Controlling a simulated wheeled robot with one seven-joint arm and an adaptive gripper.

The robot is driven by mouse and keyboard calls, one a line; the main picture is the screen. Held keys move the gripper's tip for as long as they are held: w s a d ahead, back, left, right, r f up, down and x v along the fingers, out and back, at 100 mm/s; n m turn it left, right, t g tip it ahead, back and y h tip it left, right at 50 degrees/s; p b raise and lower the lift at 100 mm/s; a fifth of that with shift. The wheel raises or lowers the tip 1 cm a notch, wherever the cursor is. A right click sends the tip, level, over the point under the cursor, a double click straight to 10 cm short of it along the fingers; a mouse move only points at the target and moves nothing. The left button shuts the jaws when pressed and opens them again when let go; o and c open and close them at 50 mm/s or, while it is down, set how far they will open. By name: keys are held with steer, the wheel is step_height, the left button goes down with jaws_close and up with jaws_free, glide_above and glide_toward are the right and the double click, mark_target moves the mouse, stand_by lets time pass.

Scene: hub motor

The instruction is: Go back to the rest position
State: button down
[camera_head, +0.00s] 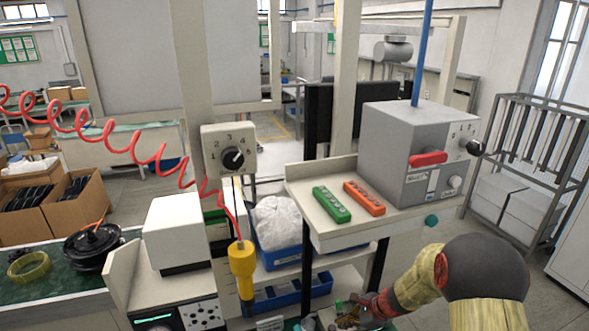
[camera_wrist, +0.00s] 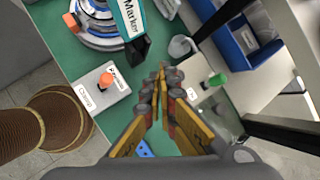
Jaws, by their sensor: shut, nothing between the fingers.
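My gripper (camera_wrist: 160,88) is shut and empty in the wrist view, with its fingertips together above the green table top (camera_wrist: 75,50). In the head view my gripper (camera_head: 352,312) is low at the bottom edge, below and in front of the shelf with the grey box, and partly cut off. A white switch box with an orange button (camera_wrist: 103,80) lies left of the fingers. A round blue and silver device (camera_wrist: 95,20) and a teal and black marker tool (camera_wrist: 133,25) are beyond it. Nothing touches the fingers that I can see.
A grey box with a red handle (camera_head: 420,155) stands on the shelf (camera_head: 345,235) with a green block (camera_head: 331,204) and an orange block (camera_head: 364,198). A yellow tool (camera_head: 242,268) hangs on a red coiled cord. Blue bins (camera_wrist: 235,42) are close at the right. A black hub motor (camera_head: 92,246) is at left.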

steer(key=s+d+r+n+t+h+b, duration=0.1)
steer(key=s+r+n+b, duration=0.4)
steer(key=s+n+b, duration=0.5)
steer(key=s+d+r+n+t+h+b, duration=0.1)
steer(key=s+r+n+h+b, duration=0.3)
steer(key=s, duration=1.8)
steer(key=r+n+b, duration=0.1)
steer(key=n+b, duration=0.4)
steer(key=b, duration=0.3)
steer(key=shift+s+d+r+n+h, duration=0.2)
steer(key=shift+s+d+n+h, duration=0.1)
steer(key=shift+s+n, duration=0.1)
steer(key=c, duration=2.6)
jaws_free()
